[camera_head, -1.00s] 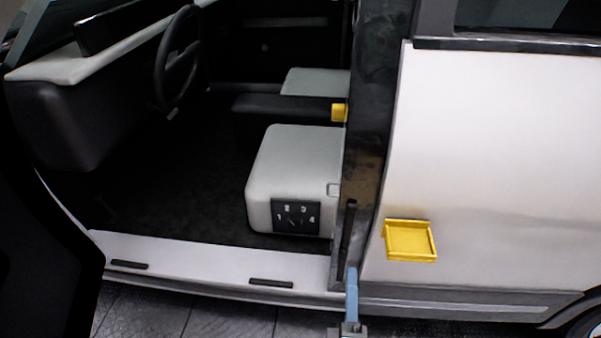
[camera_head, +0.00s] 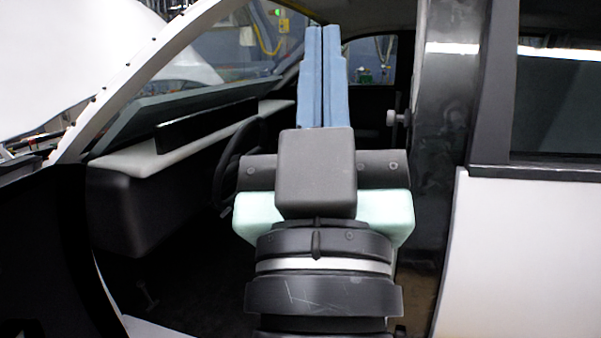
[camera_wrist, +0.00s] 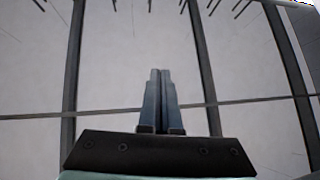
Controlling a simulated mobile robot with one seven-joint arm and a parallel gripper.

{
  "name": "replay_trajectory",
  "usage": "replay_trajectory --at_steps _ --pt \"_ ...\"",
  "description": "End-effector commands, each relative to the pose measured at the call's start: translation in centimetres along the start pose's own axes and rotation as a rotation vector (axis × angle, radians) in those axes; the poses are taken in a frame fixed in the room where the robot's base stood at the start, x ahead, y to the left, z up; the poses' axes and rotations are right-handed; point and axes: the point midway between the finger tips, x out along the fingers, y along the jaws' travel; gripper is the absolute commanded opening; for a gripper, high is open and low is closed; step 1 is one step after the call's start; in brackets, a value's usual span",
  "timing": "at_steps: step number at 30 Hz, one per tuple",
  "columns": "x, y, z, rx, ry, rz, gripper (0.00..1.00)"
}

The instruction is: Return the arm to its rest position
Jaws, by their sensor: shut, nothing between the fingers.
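My gripper (camera_head: 324,32) stands upright in the middle of the head view, its two blue fingers pointing up and pressed together with nothing between them. It is raised in front of the car's open door opening. In the wrist view my gripper (camera_wrist: 160,74) also shows its fingers side by side and shut. My dark wrist and arm fill the lower middle of the head view and hide the seat area behind them.
The steering wheel (camera_head: 238,165) and pale-topped dashboard (camera_head: 175,152) are left of my arm. A dark door pillar (camera_head: 445,130) and white rear body panel (camera_head: 515,250) are to the right. The wrist view faces a pale ceiling (camera_wrist: 140,60) with dark beams.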

Motion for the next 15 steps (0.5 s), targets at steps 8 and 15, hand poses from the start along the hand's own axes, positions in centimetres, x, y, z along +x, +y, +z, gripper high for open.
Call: replay_trajectory --at_steps 8,15 --pt "4.3 -0.3 -9.5 0.154 0.061 -0.034 0.00" --pt "9.3 0.3 -14.6 0.151 0.059 -0.033 0.00"
